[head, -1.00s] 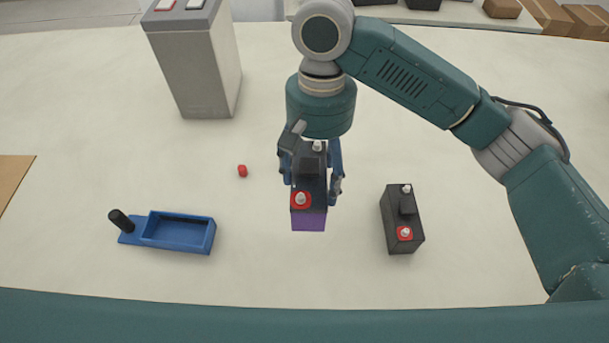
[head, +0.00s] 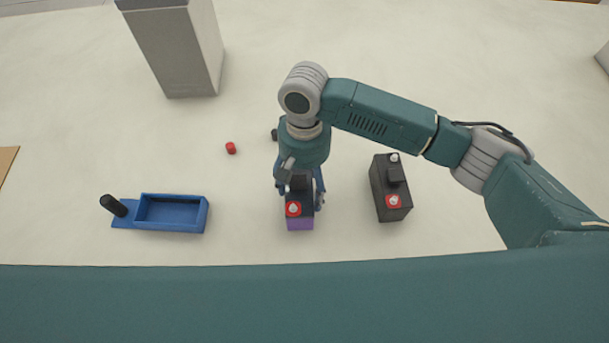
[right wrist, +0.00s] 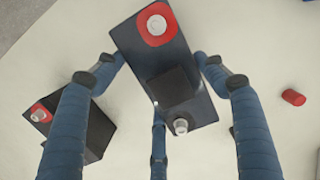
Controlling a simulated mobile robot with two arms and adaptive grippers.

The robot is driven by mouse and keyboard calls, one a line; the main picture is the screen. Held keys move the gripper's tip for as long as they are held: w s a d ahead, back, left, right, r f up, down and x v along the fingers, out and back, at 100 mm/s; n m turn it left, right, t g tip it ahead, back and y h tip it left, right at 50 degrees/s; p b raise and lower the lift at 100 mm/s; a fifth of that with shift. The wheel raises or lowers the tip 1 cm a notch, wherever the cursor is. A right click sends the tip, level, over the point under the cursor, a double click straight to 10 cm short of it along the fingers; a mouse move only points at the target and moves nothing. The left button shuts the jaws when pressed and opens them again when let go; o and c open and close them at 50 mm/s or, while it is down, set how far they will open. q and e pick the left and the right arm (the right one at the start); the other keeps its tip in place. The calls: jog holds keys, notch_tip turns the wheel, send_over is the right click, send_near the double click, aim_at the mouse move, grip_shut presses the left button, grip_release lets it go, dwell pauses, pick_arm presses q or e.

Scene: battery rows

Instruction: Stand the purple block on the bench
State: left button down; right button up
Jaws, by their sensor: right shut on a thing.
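The purple block (head: 300,224) is battery-shaped, with a purple lower body, a black top, a terminal with a red ring and a plain terminal. My right gripper (head: 300,190) is shut around it from above and holds it upright at the middle of the bench (head: 440,110). In the right wrist view the block's black top (right wrist: 165,75) sits between the blue fingers. I cannot tell whether its underside touches the bench. My left gripper is not in view.
A black battery (head: 390,187) stands just right of the held block. A blue tray (head: 172,226) with a black-gripped handle lies to the left. A small red cap (head: 230,148), a small dark piece (head: 275,134) and a tall grey box (head: 180,50) are farther back. Bare bench lies between them.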

jog(key=shift+a+f, duration=0.1)
jog(key=shift+f, duration=0.6)
jog(key=o, duration=1.9)
jog(key=shift+f, duration=0.2)
jog(key=shift+o, duration=0.2)
jog(key=shift+r, duration=0.1)
jog(key=r, duration=0.4)
jog(key=w+r+b, duration=0.1)
jog(key=r, duration=0.3)
jog(key=r+b, duration=0.1)
jog(key=r, duration=0.3)
jog(key=shift+w, duration=0.35)
